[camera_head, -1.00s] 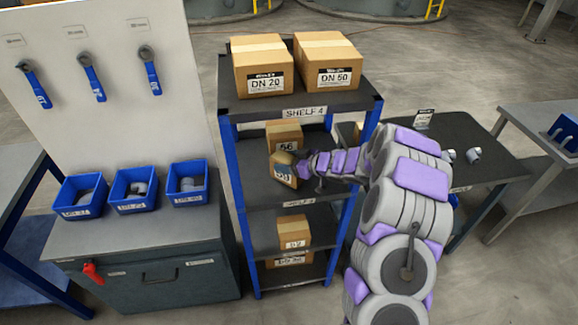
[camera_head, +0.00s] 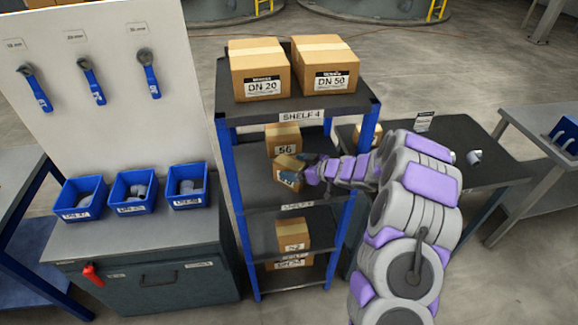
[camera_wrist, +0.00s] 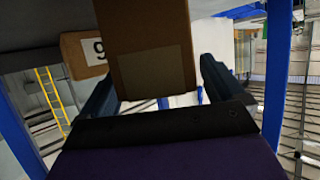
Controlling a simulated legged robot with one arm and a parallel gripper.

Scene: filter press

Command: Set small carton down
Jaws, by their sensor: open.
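The small carton (camera_head: 287,176) is brown with a label on its front. It is at the middle level of the shelf rack, in front of another carton marked 56 (camera_head: 284,139). My gripper (camera_head: 303,170) is at its right side, reaching in from the right. In the wrist view the carton (camera_wrist: 150,45) stands between the two spread dark fingers of my gripper (camera_wrist: 158,78). A gap shows at the right finger; contact at the left is unclear. The carton's underside is hidden, so I cannot tell whether it rests fully on the shelf board (camera_head: 262,190).
Large cartons DN 20 (camera_head: 259,75) and DN 50 (camera_head: 325,68) stand on the top shelf. A blue rack post (camera_head: 350,215) is near my arm. A lower shelf holds a carton (camera_head: 293,233). A dark table (camera_head: 480,170) stands right; a cabinet with blue bins (camera_head: 133,190) stands left.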

